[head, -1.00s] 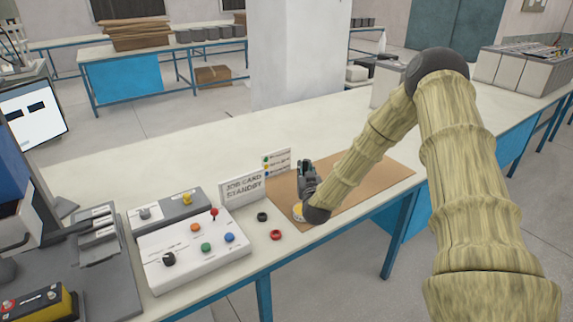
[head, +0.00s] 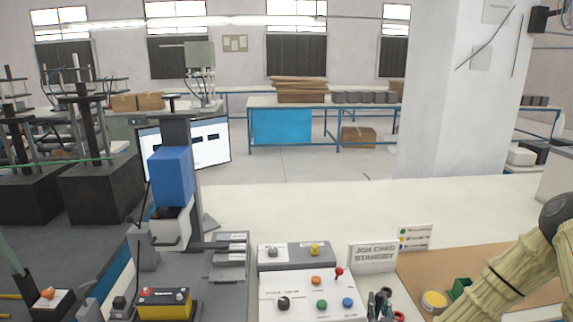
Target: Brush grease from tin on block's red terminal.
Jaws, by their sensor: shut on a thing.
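The block is a black battery with a yellow base (head: 165,310) at the lower left in the head view. The tin (head: 434,301) is round, with yellowish content, and stands on the brown mat at the lower right. The wrist is partly cut off by the frame.
A white control panel (head: 300,290) with coloured knobs stands between block and gripper. A job card sign (head: 373,257) stands behind the gripper. A small green box (head: 460,288) sits beside the tin. A blue press (head: 170,177) rises behind the block.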

